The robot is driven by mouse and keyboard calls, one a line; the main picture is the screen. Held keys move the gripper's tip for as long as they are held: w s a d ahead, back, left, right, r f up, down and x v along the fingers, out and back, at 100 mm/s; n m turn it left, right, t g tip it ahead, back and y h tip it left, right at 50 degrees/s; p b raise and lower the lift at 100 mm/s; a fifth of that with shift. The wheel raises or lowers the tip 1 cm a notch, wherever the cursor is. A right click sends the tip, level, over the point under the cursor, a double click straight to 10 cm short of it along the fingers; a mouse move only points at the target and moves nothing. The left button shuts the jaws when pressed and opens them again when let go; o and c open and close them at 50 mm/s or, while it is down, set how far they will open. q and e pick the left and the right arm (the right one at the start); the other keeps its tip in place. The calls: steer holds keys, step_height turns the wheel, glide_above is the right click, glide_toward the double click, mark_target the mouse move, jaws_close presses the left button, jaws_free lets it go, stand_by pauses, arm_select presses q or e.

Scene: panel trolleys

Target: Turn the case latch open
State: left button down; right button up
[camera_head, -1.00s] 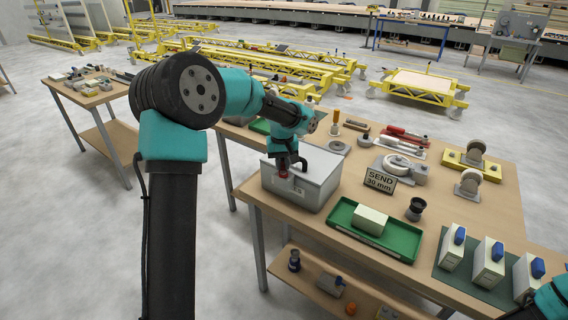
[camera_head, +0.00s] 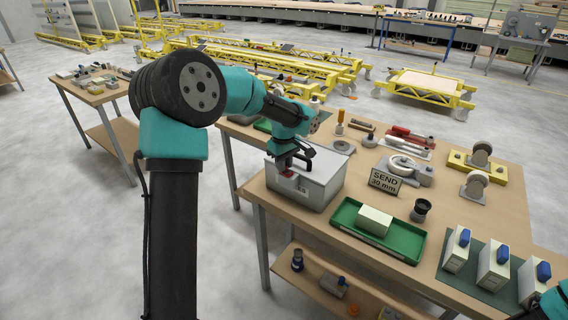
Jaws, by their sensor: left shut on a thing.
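The grey case (camera_head: 322,184) is a box with a pale lid and a dark handle on top, at the left end of the wooden bench. My left gripper (camera_head: 286,167) reaches down in front of that face and is shut on the latch. The fingertips and the latch are small here, so the latch's exact angle is hard to tell. Of my right arm only a teal part shows at the bottom right corner; its gripper is out of view.
A green tray (camera_head: 398,245) with a pale block stands right of the case, near a SEND 30 mm sign (camera_head: 384,181). A dark cup (camera_head: 421,210) is beside the tray. White blue-topped units (camera_head: 457,250) stand on a mat at right.

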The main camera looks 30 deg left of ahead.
arm_select(q)
steer(key=c, duration=1.1)
jaws_free()
steer(key=shift+o, duration=0.2)
step_height(320, 180, up, 18)
steer(key=shift+f, duration=0.25)
